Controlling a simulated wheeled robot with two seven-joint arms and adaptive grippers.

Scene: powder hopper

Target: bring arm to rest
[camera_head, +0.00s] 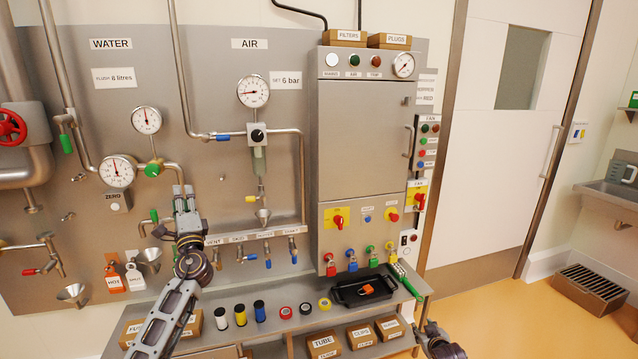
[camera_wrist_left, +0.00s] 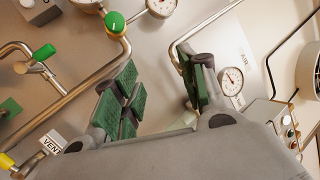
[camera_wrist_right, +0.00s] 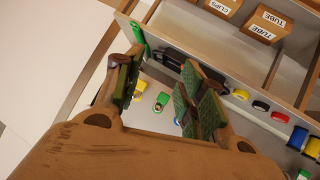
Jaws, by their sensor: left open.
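My left gripper (camera_head: 183,203) is raised in front of the steel wall panel, just left of the row of small valves. In the left wrist view its green-padded fingers (camera_wrist_left: 158,88) are spread apart with nothing between them. The right arm (camera_head: 440,342) shows only in part at the bottom right of the head view, by the bench's right end. In the right wrist view the right gripper's fingers (camera_wrist_right: 158,88) are apart and empty, with the bench and small coloured items beyond them.
The panel carries gauges (camera_head: 117,171), pipes and valves around my left gripper. A grey cabinet (camera_head: 362,130) stands right of centre. The bench holds coloured rolls (camera_head: 286,312), a black tray (camera_head: 350,294) with an orange item, and labelled boxes below. Floor (camera_head: 510,310) is open at right.

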